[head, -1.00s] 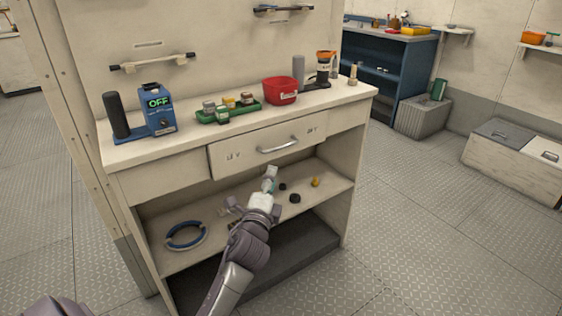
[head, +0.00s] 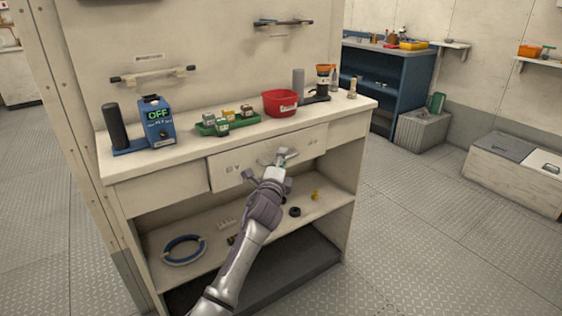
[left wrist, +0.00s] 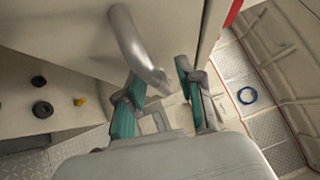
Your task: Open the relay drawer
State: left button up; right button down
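My left gripper (head: 269,164) is in front of the drawer at the handle. In the left wrist view its teal-padded fingers (left wrist: 163,98) are spread apart, with the handle's near end at the gap between them. I cannot tell whether they touch it. My right gripper is not in view.
On the bench top stand a blue device reading OFF (head: 158,122), a green tray (head: 205,131) of small blocks and a red bin (head: 281,103).

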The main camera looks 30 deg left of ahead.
pick_arm(q)
grip_shut()
dwell(0.4)
